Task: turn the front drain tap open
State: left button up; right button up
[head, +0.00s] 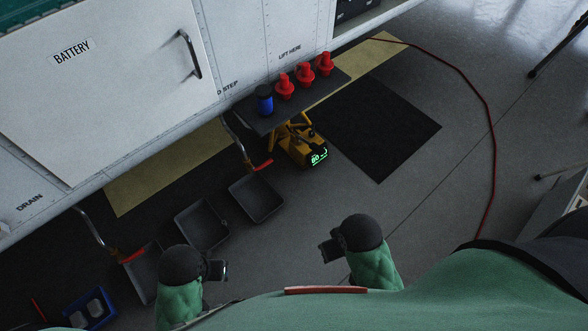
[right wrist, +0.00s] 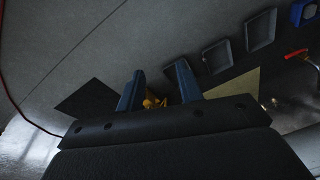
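Two pipes with red tap handles hang below the helicopter's white side in the head view. One red handle (head: 263,165) is near the middle; the other (head: 132,257) is at the lower left, past the "DRAIN" lettering. A red handle also shows at the right edge of the right wrist view (right wrist: 296,54). Which is the front tap I cannot tell. My left gripper (head: 222,270) is apart from both handles; its finger gap is not clear. My right gripper (head: 326,251) is farther right, away from both; the right wrist view shows its fingers (right wrist: 160,68) spread and empty.
Three dark trays (head: 230,208) lie on the floor by the taps. A blue bin (head: 68,305) is at lower left. A dark step (head: 292,103) holds red items and a blue can, above a yellow jack (head: 304,148). A red hose (head: 492,130) crosses the right floor.

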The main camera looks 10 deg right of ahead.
aim_at(270, 160)
jog(key=l+u, duration=0.15)
jog(key=u, duration=0.25)
jog(key=l+u, duration=0.2)
jog(key=u, duration=0.2)
jog(key=l+u, duration=0.2)
jog(key=l, duration=0.4)
jog(key=l+u, duration=0.2)
jog(key=l, duration=0.4)
jog(key=l+u, duration=0.2)
jog(key=l, duration=0.35)
jog(key=k+l+u, duration=0.2)
jog(key=l, duration=0.4)
jog(key=k+l, duration=0.1)
jog(key=l, duration=0.8)
jog(key=k+l, duration=0.15)
jog(key=l, duration=0.3)
jog(key=k+l, duration=0.1)
jog(key=l, duration=0.4)
